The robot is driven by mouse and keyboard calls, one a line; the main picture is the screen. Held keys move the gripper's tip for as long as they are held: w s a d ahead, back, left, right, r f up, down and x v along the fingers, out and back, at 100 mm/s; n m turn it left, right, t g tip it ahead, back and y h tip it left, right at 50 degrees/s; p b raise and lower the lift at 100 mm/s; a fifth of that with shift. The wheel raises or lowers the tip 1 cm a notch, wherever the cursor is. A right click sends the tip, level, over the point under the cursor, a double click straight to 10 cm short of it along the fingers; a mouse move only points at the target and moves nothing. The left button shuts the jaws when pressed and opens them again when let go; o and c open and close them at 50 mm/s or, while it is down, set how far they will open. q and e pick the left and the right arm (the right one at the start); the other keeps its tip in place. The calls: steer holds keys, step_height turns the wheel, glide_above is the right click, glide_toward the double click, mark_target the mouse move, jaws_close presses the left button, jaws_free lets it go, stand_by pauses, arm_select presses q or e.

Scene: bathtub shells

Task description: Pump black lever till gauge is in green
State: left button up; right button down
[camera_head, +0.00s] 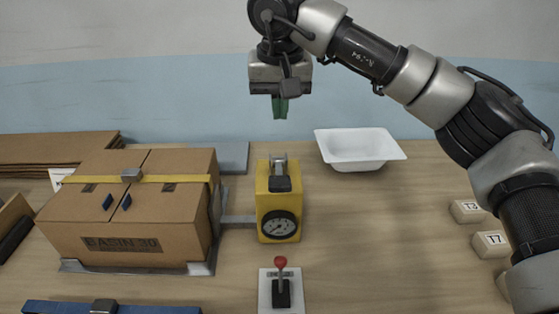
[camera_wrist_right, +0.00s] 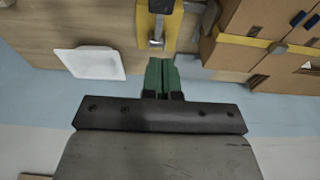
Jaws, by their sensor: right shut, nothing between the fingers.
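A yellow pump unit (camera_head: 265,200) stands upright on the table, with a round black-rimmed gauge (camera_head: 279,225) low on its front. The gauge's needle and colour zones are too small to read. A black lever (camera_head: 281,184) with a metal bracket sits on top of the unit. The unit's top also shows in the right wrist view (camera_wrist_right: 145,27). My right gripper (camera_head: 280,107) hangs above and behind the unit, apart from the lever. Its green fingers (camera_wrist_right: 160,73) are shut and empty, pointing down. My left gripper is not in view.
A strapped cardboard box (camera_head: 130,225) stands left of the pump. A white basin (camera_head: 360,148) lies behind right. A red-knobbed stick (camera_head: 281,264) on a white plate is in front. Numbered blocks (camera_head: 490,243) sit at the right.

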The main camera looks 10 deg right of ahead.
steer(key=p, duration=0.5)
glide_above(279, 179)
step_height(279, 179, down, 12)
steer(key=shift+s+f, duration=0.3)
steer(key=shift+f, duration=0.55)
